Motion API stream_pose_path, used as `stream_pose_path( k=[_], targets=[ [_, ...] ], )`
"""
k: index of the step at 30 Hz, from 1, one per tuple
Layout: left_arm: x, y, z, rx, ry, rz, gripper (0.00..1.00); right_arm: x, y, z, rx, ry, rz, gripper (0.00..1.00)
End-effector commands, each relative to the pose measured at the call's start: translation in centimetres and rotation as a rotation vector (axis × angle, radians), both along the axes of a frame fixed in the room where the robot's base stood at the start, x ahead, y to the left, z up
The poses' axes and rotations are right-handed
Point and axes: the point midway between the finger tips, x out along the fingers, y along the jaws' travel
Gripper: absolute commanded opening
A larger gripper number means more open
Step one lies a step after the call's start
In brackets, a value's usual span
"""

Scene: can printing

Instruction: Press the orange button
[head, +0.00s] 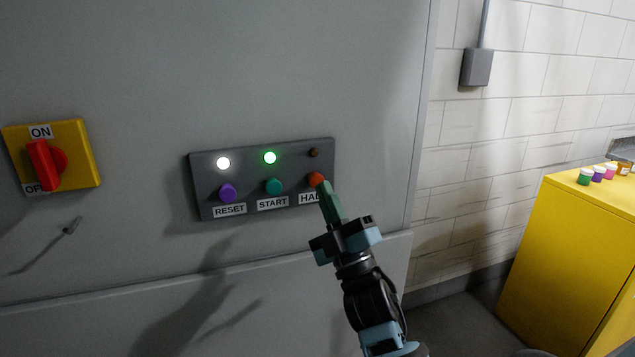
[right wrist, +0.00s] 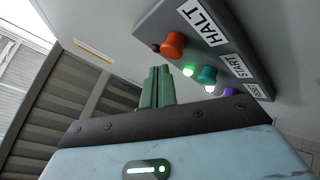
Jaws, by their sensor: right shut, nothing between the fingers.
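The orange button (head: 316,180) is the rightmost of three buttons on a dark grey panel (head: 240,163), above a label partly hidden by my gripper. In the right wrist view the orange button (right wrist: 173,45) sticks out beside the HALT label. My right gripper (head: 325,186) is shut and empty, its green fingertips at the orange button's lower right in the head view. In the right wrist view the shut fingers (right wrist: 157,72) lie just left of and below the button, with a small gap in the picture. Contact cannot be told. My left gripper is not in view.
The panel also has a purple RESET button (head: 228,193) and a teal START button (head: 273,187). White and green lamps are lit; the lamp above the orange button is dark. A red ON/OFF switch (head: 45,165) is at left. A yellow cabinet (head: 565,250) stands right.

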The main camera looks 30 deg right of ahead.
Motion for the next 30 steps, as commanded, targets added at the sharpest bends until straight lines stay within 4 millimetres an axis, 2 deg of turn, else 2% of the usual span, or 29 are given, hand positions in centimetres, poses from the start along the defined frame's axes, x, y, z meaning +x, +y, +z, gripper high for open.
stream_pose_path(
  k=[11,30],
  targets=[
    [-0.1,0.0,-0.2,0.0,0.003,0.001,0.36,0.8,-0.2,0.0,0.001,0.0,0.001,0.0],
    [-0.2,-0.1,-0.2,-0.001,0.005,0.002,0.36,1.1,-0.3,0.0,0.0,0.0,0.0,0.0]
  ],
)
